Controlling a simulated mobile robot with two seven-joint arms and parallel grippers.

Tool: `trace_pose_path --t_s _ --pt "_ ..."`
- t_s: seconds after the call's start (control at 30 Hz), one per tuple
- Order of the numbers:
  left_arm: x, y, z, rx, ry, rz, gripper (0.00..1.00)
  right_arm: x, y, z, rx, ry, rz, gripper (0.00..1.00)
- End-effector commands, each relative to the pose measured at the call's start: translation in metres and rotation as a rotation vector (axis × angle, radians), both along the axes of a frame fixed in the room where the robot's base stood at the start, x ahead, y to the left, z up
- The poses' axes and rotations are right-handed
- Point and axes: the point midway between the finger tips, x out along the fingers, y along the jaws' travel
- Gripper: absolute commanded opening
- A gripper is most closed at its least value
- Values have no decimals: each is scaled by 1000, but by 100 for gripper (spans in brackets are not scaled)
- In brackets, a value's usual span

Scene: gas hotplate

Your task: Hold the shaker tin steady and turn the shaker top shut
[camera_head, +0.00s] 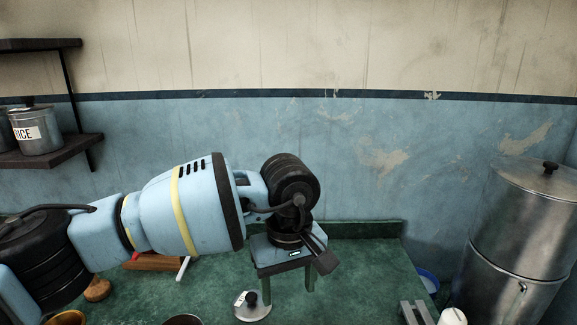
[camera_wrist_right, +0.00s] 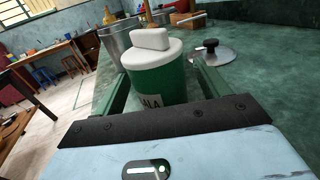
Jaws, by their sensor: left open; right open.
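The shaker tin (camera_wrist_right: 158,84) is green with a partly hidden label, of which "ALA" reads. It stands upright in the right wrist view; its lower part is hidden behind my palm. The white shaker top (camera_wrist_right: 152,52) with a bar-shaped grip sits on it; I cannot tell how tightly. My right gripper (camera_wrist_right: 160,88) is open, its green fingers on either side of the tin, with a gap on the right. My left gripper (camera_head: 290,291) is open and empty, pointing down over the green counter in the head view. I cannot make out the tin there.
A pot lid with black knob (camera_head: 252,310) lies on the counter (camera_head: 355,275); it also shows in the right wrist view (camera_wrist_right: 210,55). A metal pot (camera_wrist_right: 121,42) stands behind the tin. A large steel container (camera_head: 520,235) stands at the right, near a white object (camera_head: 452,317).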

Motion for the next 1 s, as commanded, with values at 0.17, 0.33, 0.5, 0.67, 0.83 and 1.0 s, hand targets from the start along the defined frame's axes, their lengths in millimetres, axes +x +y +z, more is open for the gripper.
trace_pose_path --t_s 0.17,0.33,0.5,0.67,0.83,1.0 --pt "0 0 0 0 0 0 62 -1 -2 0 0 0 0 74" --pt "0 0 0 0 0 0 62 -8 -20 -1 -2 1 -1 74" --pt "0 0 0 0 0 0 62 -21 -50 -1 -3 1 -1 74" --pt "0 0 0 0 0 0 62 -33 -79 -1 -2 2 -1 74" --pt "0 0 0 0 0 0 62 -42 -100 -1 -1 1 0 74" --pt "0 0 0 0 0 0 62 -46 -110 0 -1 0 0 74"
